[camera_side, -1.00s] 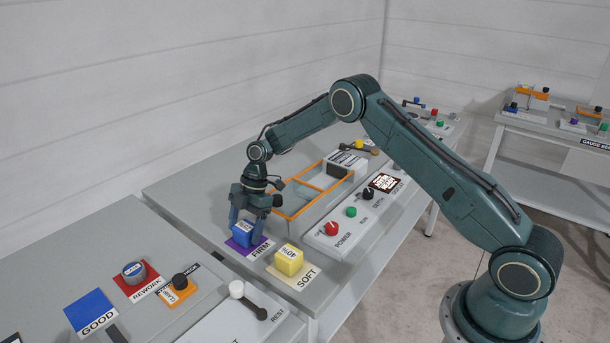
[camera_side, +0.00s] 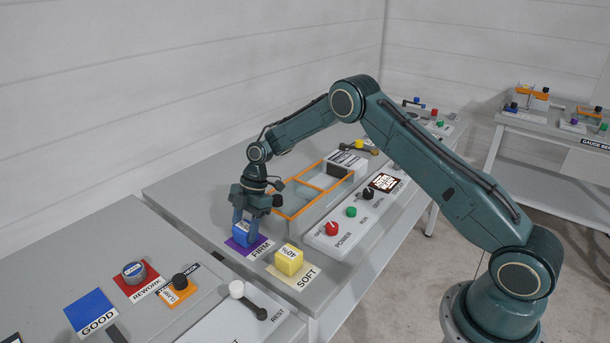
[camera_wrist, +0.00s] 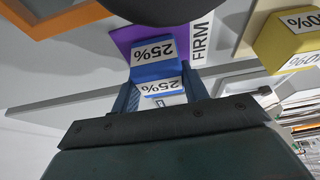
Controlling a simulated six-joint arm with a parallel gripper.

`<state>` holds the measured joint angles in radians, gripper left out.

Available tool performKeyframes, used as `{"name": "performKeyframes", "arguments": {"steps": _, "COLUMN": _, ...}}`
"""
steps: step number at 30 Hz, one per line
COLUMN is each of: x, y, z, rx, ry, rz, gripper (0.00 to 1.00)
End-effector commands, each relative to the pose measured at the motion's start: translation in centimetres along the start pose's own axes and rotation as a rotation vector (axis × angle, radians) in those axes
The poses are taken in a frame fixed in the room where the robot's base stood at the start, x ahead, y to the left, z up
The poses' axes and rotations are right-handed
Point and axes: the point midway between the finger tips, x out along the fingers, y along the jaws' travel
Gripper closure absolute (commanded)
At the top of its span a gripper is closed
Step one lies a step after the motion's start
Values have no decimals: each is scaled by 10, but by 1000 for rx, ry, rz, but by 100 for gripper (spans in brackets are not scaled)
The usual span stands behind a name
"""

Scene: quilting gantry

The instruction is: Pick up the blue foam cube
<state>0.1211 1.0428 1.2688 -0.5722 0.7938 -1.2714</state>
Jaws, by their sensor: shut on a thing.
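The blue foam cube (camera_side: 243,234) sits at the purple FIRM pad (camera_side: 236,247) and carries a white 25% label. My gripper (camera_side: 246,222) points down over it, with its fingers on two sides of the cube. In the wrist view the blue cube (camera_wrist: 156,62) shows between the two blue-grey fingers, over the purple pad (camera_wrist: 124,38). My gripper is shut on the cube. Whether the cube touches the pad or is just clear of it, I cannot tell.
A yellow cube (camera_side: 288,260) stands close by on the SOFT pad (camera_side: 302,279). An orange-edged divided tray (camera_side: 290,212) lies just behind my gripper. A panel with a red knob (camera_side: 332,228) is to the right. A gap separates this table from the front-left one.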

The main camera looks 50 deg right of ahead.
Motion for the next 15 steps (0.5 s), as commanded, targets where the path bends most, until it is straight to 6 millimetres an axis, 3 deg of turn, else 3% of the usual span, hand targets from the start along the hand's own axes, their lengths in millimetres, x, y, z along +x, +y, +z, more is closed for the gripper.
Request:
{"name": "performKeyframes", "arguments": {"steps": 8, "x": -7, "y": 0, "z": -3, "rx": 0, "ry": 0, "rz": 1, "gripper": 76}}
{"name": "performKeyframes", "arguments": {"steps": 15, "x": -31, "y": 1, "z": -13, "rx": -2, "ry": 0, "rz": 4, "gripper": 76}}
